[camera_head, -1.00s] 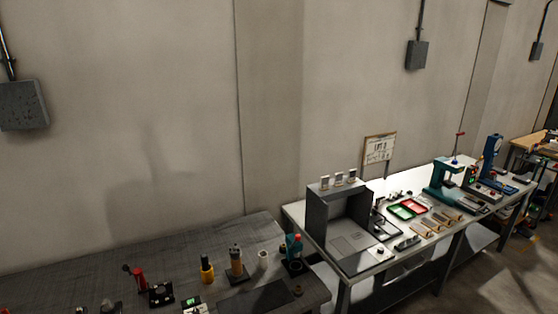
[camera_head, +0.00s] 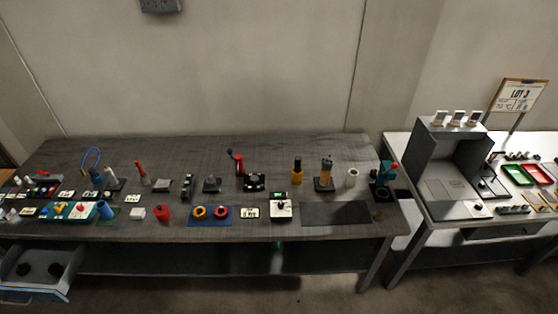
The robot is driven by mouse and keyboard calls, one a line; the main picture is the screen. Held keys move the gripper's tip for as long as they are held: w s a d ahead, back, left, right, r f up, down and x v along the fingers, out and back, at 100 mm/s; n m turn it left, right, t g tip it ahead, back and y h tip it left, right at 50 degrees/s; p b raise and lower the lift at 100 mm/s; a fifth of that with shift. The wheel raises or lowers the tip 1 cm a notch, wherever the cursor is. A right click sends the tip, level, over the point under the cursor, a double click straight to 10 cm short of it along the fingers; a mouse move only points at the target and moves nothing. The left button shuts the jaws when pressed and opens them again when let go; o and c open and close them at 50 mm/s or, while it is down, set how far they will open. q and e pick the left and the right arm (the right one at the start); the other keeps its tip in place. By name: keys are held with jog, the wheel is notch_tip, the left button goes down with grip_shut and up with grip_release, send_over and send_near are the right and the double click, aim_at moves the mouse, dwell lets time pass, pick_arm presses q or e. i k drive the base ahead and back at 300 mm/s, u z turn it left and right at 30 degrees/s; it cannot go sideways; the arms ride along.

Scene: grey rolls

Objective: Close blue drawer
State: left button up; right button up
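A drawer (camera_head: 32,293) with a light blue edge along its front juts out under the left end of the dark grey table (camera_head: 330,150), at the bottom left of the head view. Neither of my grippers shows in the view.
The table holds many small tools, including a red pot (camera_head: 162,213), a blue mat (camera_head: 210,216) with rings and a yellow-black bottle (camera_head: 297,171). A white table (camera_head: 425,208) with a grey box-like booth (camera_head: 446,160) stands at right. Floor shows in front.

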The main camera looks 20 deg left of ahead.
aim_at(37, 284)
jog(key=u, duration=2.85)
jog(key=i, duration=1.3)
jog(key=z, duration=0.65)
